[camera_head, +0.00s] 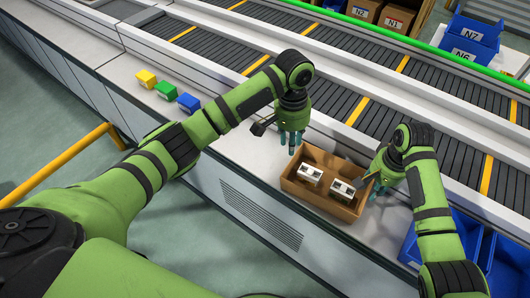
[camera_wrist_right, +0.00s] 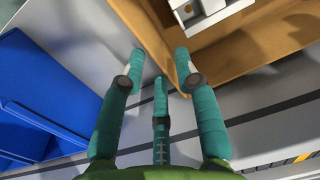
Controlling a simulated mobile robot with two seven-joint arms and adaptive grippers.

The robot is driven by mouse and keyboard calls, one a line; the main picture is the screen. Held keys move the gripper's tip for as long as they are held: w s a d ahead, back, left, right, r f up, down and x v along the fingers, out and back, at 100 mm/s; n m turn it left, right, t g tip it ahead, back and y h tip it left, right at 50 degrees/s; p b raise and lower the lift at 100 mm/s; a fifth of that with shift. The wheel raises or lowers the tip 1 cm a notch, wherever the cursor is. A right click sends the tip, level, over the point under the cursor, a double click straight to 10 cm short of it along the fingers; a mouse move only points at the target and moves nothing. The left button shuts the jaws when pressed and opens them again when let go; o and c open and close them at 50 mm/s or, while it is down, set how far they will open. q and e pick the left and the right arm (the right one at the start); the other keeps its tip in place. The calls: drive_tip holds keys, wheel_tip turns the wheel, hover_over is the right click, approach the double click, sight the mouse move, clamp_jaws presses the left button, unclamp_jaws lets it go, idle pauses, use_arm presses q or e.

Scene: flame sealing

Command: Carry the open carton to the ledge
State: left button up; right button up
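My left gripper (camera_head: 291,138) hangs above the ledge just behind the carton's left end, fingers down, apart and empty. My right gripper (camera_head: 374,186) is at the carton's right end. In the right wrist view, the fingers (camera_wrist_right: 160,62) are spread beside the carton's corner (camera_wrist_right: 215,55), one overlapping its edge. I cannot tell whether that finger touches the wall.
Yellow (camera_head: 146,78), green (camera_head: 166,90) and blue (camera_head: 188,103) blocks stand on the ledge at left. Blue bins (camera_head: 420,245) lie below the ledge's near side at right. The roller conveyor (camera_head: 340,95) runs behind. A yellow rail (camera_head: 60,173) is at left.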

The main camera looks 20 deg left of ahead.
wheel_tip(320, 180, up, 8)
drive_tip(key=shift+d+f, duration=0.25)
drive_tip(key=shift+f, duration=0.1)
idle(0.4)
